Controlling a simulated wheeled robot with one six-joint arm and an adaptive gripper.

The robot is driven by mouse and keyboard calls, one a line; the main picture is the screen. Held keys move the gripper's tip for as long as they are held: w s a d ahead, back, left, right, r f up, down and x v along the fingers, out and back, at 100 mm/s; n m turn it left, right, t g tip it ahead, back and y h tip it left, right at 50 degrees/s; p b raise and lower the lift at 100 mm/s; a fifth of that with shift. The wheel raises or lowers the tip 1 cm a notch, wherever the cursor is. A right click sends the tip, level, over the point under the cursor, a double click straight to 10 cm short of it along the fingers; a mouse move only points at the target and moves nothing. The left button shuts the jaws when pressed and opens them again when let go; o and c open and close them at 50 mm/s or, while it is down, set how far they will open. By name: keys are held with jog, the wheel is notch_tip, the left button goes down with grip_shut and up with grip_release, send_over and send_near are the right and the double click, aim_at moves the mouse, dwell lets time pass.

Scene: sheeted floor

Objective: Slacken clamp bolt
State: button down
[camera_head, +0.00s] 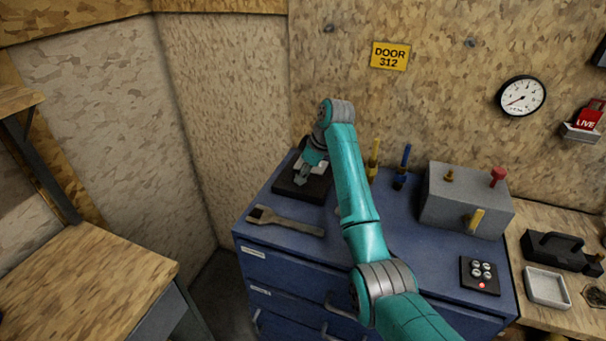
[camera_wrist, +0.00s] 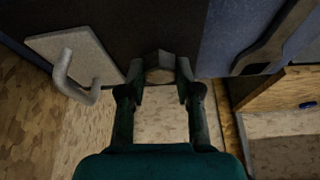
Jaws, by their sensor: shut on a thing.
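The clamp bolt (camera_wrist: 159,60) shows in the wrist view as a grey hexagonal head between my fingertips, against a dark base. My gripper (camera_wrist: 159,78) is shut on it, one finger on each side. In the head view my gripper (camera_head: 304,174) reaches down over the black base block (camera_head: 290,190) at the back left of the blue cabinet top. My wrist hides the bolt there. A light grey plate with a bent bar (camera_wrist: 80,68) lies on the left side of the wrist view.
An open-ended spanner (camera_head: 287,221) lies in front of the block. Yellow (camera_head: 374,160) and blue (camera_head: 403,166) upright levers stand to its right. A grey box (camera_head: 462,198) with knobs and a button panel (camera_head: 480,275) stand farther right. The cabinet's left edge is close.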

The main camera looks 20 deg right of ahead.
jog(key=n+g, duration=0.1)
jog(key=n, duration=0.1)
jog(key=n+g+y, duration=0.1)
jog(key=n, duration=0.2)
jog(key=shift+w+d+n, duration=0.15)
jog(key=shift+n, duration=0.15)
jog(key=n+g, duration=0.1)
jog(key=n, duration=0.1)
jog(key=n+g, duration=0.1)
jog(key=n, duration=0.2)
jog(key=shift+w, duration=0.2)
jog(key=c, duration=0.8)
grip_release()
jog(key=v, duration=1.2)
jog(key=shift+f, duration=0.1)
